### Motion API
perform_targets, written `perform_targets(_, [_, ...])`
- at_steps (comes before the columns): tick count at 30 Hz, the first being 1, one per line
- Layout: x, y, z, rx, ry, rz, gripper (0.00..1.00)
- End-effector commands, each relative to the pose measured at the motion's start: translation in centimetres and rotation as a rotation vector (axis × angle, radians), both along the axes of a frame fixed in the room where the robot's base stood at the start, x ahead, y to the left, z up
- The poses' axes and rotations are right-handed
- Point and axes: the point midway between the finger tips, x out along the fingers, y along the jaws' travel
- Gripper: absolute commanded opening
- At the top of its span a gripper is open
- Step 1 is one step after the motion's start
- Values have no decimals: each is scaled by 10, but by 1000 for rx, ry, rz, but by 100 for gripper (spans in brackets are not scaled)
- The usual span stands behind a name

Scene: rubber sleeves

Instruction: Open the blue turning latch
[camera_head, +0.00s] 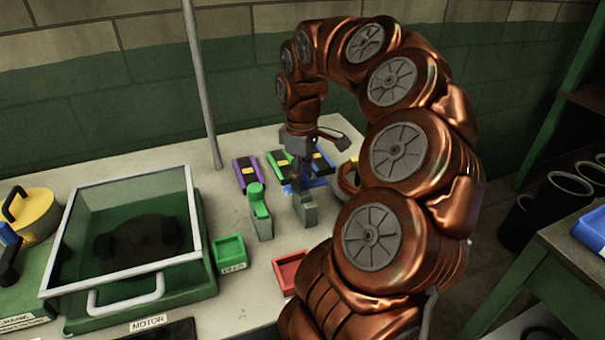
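My gripper (301,172) points straight down over the work table, at a grey post (305,211). Blue parts (293,188) show beside and behind its fingers at the top of this post; they appear to be the blue turning latch, mostly hidden by the gripper. The fingers are dark and small in view, so I cannot tell whether they are open, shut or touching the latch. A similar green latch (259,203) stands upright on its own grey post just to the left.
Purple (245,173) and green (278,164) blocks lie behind the latches. A green bin (229,252) and a red bin (289,271) sit in front. A clear-lidded green case (176,272) labelled MOTOR fills the left. A pole (203,90) rises at the back.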

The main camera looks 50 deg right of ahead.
Motion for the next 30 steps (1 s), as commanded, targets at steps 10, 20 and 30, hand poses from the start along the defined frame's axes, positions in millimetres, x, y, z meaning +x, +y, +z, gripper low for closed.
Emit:
perform_targets(10, [1,0,0,-1,-2,-1,64])
perform_targets(20, [2,-1,15,-5,-5,-1,64])
perform_targets(30, [1,0,65,-2,-6,-1,64])
